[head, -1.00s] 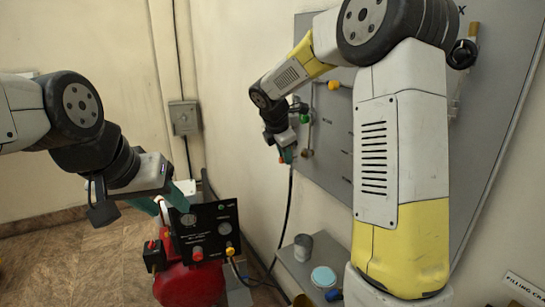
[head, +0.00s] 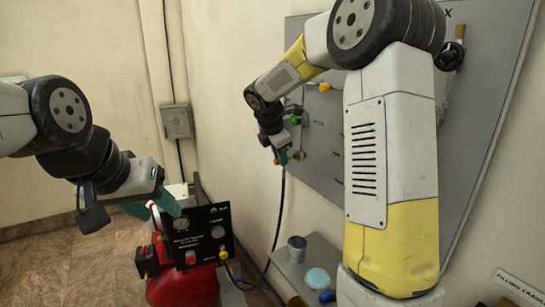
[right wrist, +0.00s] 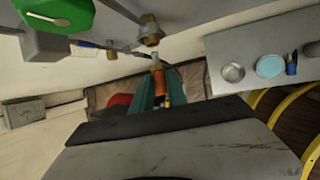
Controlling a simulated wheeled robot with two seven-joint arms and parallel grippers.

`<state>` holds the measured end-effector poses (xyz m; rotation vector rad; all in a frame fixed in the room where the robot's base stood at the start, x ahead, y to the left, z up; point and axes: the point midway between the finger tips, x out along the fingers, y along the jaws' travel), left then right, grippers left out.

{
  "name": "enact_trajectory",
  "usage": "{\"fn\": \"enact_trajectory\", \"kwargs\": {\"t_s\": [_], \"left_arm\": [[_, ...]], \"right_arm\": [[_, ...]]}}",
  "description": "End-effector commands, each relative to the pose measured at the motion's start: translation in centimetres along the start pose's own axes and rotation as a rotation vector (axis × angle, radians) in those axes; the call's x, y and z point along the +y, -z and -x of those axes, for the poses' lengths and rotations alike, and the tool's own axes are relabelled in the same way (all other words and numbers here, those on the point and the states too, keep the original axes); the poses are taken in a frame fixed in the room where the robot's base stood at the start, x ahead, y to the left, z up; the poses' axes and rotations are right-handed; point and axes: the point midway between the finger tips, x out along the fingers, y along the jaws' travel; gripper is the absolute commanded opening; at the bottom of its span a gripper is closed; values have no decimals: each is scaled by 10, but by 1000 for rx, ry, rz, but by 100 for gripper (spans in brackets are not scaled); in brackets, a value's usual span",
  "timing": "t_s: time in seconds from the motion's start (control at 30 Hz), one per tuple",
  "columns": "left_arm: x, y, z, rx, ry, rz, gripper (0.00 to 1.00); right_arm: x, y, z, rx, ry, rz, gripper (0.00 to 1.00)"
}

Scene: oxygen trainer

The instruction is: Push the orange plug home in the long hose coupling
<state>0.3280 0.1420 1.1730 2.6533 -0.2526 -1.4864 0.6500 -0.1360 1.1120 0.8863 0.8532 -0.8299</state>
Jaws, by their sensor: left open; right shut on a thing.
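The orange plug (right wrist: 158,78) is between the teal fingers of my right gripper (right wrist: 160,88) in the right wrist view. Its pale tip points up the picture at a brass fitting (right wrist: 150,30), perhaps the hose coupling. I cannot tell whether tip and fitting touch. My left gripper (head: 160,204) is open beside the black control panel, apart from the coupling.
The black control panel (head: 205,235) stands by a red tank (head: 183,288) at lower left. A grey shelf (head: 318,262) below the wall panel (head: 440,130) carries a metal cup (head: 296,249) and a light-blue disc (head: 319,279). A green part (right wrist: 58,14) is near the right wrist.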

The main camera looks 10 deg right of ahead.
Motion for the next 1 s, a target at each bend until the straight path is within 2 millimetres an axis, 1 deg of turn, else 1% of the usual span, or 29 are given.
{"fn": "enact_trajectory", "kwargs": {"t_s": [0.67,1.0], "left_arm": [[0,0,0,0,0,0,44],[0,0,0,0,0,0,44]], "right_arm": [[0,-1,0,0,0,0,0],[0,-7,-3,0,1,-1,0]]}}
